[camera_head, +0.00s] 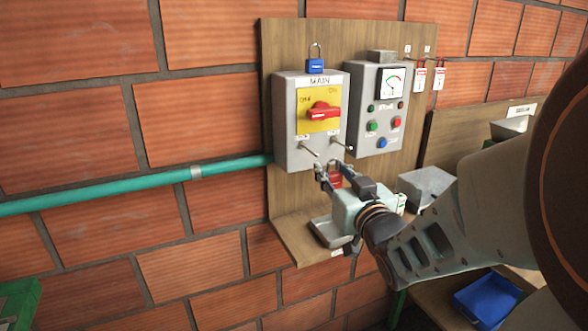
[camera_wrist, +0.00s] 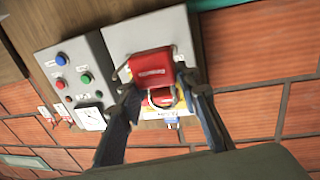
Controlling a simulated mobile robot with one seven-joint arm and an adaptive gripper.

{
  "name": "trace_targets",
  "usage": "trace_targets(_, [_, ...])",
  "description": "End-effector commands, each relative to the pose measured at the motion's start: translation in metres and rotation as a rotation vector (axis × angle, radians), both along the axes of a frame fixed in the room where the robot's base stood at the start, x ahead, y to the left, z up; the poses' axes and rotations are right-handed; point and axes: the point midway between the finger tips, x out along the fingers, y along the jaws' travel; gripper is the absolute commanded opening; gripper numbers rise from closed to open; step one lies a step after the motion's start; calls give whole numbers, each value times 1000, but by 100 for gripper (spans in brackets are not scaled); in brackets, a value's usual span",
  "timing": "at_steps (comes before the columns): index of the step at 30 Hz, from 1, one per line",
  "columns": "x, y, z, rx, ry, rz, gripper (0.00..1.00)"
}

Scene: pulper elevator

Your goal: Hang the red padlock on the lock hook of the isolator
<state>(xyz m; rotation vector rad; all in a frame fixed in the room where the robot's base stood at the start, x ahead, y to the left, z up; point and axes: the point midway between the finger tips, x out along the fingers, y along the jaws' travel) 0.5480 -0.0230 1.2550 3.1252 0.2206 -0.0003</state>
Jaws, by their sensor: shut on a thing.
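The isolator is the grey box marked MAIN (camera_head: 290,130), with a yellow plate and a red rotary handle (camera_head: 320,112). Two metal hooks stick out of its lower front, a left one (camera_head: 311,152) and a right one (camera_head: 341,145). My gripper (camera_head: 328,176) is just below them, shut on the red padlock (camera_head: 335,178), which is partly hidden by the fingers. In the wrist view the red padlock (camera_wrist: 152,68) sits between the fingertips, in front of the isolator face (camera_wrist: 125,40). I cannot tell whether its shackle touches a hook.
A blue padlock (camera_head: 316,66) is on top of the isolator. A control box (camera_head: 377,110) with buttons and a gauge is close to its right. Red-and-white tags (camera_head: 438,78) hang farther right. A wooden ledge (camera_head: 300,240) lies below, and a blue tray (camera_head: 487,298) at lower right.

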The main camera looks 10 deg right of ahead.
Motion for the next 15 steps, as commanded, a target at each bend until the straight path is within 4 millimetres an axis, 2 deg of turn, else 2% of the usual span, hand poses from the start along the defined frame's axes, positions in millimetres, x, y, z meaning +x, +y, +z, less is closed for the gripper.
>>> trace_targets(7, [3, 1, 1, 0, -1, 1, 3])
trace_targets(15, [17, 6, 0, 1, -1, 2, 3])
